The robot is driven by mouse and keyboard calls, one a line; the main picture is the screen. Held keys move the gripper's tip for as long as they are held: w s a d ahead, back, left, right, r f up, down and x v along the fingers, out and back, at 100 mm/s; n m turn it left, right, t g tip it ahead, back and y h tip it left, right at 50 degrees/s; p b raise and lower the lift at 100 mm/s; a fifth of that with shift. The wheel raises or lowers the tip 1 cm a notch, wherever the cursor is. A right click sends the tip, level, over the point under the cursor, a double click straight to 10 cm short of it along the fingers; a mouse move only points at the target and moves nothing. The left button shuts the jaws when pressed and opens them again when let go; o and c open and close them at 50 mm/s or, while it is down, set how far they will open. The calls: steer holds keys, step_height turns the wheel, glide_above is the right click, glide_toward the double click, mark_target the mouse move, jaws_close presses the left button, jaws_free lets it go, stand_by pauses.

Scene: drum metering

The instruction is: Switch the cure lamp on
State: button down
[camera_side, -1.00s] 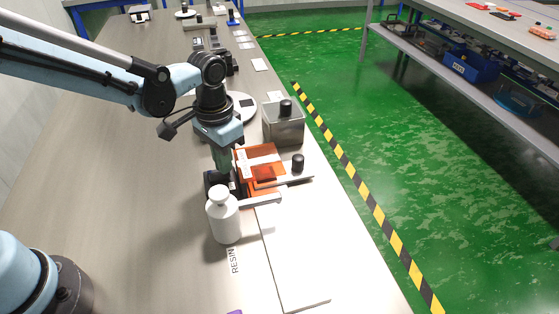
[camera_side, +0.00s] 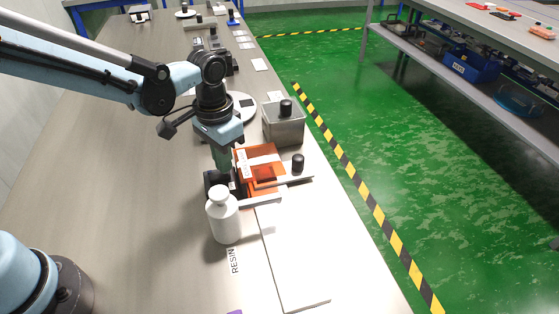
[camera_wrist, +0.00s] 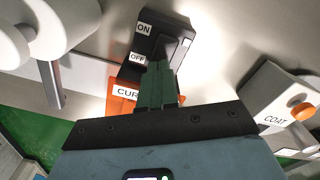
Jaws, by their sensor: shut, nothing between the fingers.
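The black switch box (camera_side: 213,187) stands on the table at the left of the orange see-through cure housing (camera_side: 270,178). In the wrist view the box (camera_wrist: 158,38) carries an ON label at one end and an OFF label nearer the orange part, marked "CUR" with the rest hidden. My gripper (camera_side: 226,168) points down over the box. In the wrist view its green fingers (camera_wrist: 158,70) are together and empty, their tips overlapping the box beside the OFF label. They hide part of the switch. I cannot tell whether they touch it, or whether the lamp is lit.
A white bottle (camera_side: 223,218) stands close in front of the switch box, by the RESIN label. A white board (camera_side: 290,260) lies in front. A box marked COAT (camera_wrist: 275,103) shows in the wrist view.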

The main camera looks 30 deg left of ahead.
steer(key=shift+r, duration=2.9)
steer(key=s+a+r+n+t, duration=0.3)
steer(key=s+a+t, duration=0.4)
steer(key=a, duration=0.3)
steer(key=shift+s, duration=0.85)
steer(key=shift+w, duration=0.1)
